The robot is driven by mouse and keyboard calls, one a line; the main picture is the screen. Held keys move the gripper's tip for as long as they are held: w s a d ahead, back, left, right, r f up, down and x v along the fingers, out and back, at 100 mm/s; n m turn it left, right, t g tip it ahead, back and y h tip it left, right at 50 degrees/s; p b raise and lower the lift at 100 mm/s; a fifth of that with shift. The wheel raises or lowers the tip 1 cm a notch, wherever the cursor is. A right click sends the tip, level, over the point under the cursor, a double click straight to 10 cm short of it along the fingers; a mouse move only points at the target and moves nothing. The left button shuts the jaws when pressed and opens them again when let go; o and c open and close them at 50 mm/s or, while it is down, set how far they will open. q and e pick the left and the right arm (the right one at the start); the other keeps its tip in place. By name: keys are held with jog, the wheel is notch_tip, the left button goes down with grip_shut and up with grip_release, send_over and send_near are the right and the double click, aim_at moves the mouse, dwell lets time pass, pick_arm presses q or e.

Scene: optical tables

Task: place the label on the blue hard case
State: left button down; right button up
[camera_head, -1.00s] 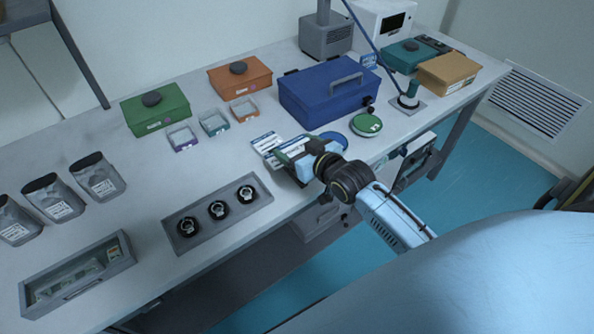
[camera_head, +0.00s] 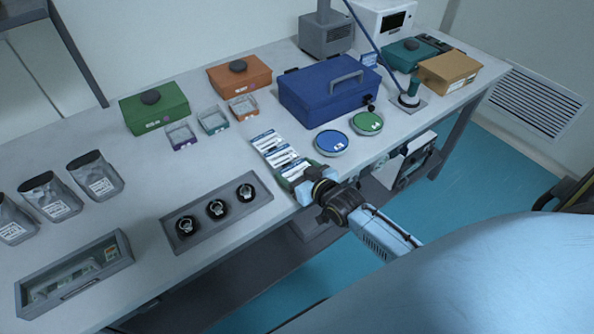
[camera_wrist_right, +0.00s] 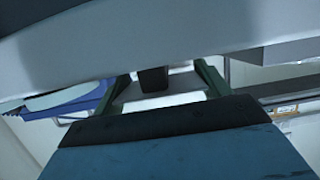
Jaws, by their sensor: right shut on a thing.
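The blue hard case (camera_head: 325,98) stands closed at the back of the table, its grey handle on top. White labels (camera_head: 271,143) with blue and dark print lie in a row on the table, front-left of the case. My right gripper (camera_head: 297,176) is low at the near end of this row, by the table's front edge. It is shut on a label, which its fingers mostly hide. In the right wrist view the green fingers (camera_wrist_right: 168,82) show with a pale piece between them. My left gripper is not in view.
A blue round dish (camera_head: 331,142) and a green round dish (camera_head: 367,123) sit between the case and the front edge. A grey tray (camera_head: 176,238) with black round parts is to the left. Green (camera_head: 157,113) and orange (camera_head: 240,80) boxes stand behind small open bins.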

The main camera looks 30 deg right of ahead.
jog(key=shift+f, duration=0.2)
jog(key=o, duration=0.9)
jog(key=shift+o, duration=0.2)
jog(key=shift+b, duration=0.3)
jog(key=v, duration=1.3)
jog(key=shift+s+p, duration=0.25)
jog(key=shift+p, duration=0.2)
